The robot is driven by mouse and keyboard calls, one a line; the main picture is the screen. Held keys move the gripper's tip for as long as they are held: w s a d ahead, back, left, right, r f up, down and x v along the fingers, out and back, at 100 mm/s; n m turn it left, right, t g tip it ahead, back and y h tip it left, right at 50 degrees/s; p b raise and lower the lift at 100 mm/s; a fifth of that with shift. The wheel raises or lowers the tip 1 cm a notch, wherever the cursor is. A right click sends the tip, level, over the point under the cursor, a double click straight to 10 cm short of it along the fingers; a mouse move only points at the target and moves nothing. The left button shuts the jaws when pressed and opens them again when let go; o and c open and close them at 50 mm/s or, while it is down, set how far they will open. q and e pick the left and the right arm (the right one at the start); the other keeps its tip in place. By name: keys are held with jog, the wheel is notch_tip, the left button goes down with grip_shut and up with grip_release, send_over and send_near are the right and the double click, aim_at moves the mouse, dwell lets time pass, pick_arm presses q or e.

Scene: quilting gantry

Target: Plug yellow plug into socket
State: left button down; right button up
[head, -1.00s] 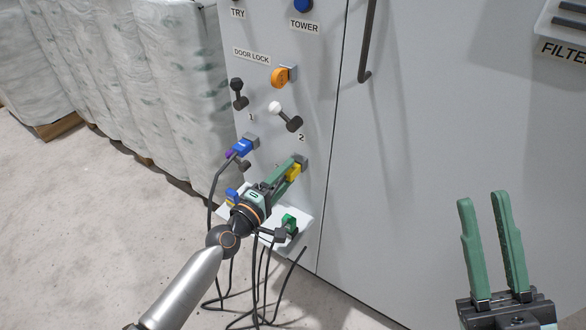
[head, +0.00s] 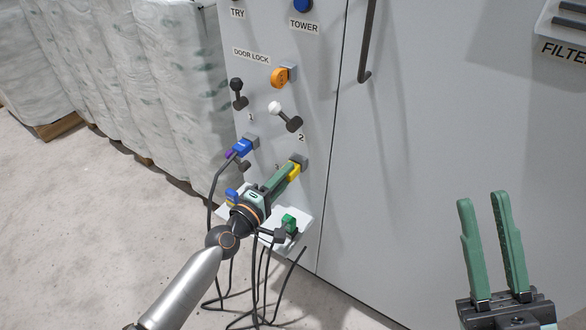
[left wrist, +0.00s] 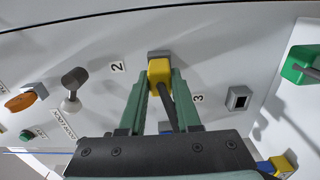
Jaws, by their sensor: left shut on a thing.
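The yellow plug (head: 294,171) is at the grey socket (head: 302,161) low on the cabinet panel, touching its front. The left wrist view shows the yellow plug (left wrist: 159,72) against the grey socket (left wrist: 159,54), by the label 2, with its dark cable running back between the fingers. How deep it sits I cannot tell. My left gripper (head: 284,178) is shut on the yellow plug; its fingers also show in the left wrist view (left wrist: 160,88). My right gripper (head: 486,196) is open and empty at the lower right, away from the panel.
A blue plug (head: 241,147) sits at another socket to the left. A white shelf (head: 300,220) below holds a green plug (head: 289,223) and a blue-yellow plug (head: 232,195). Cables hang beneath. An empty socket (left wrist: 239,97) is near label 3. Levers (head: 290,121) project above.

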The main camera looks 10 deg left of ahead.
pick_arm(q)
jog(key=shift+v, duration=1.75)
pick_arm(e)
jog(key=shift+r, duration=0.15)
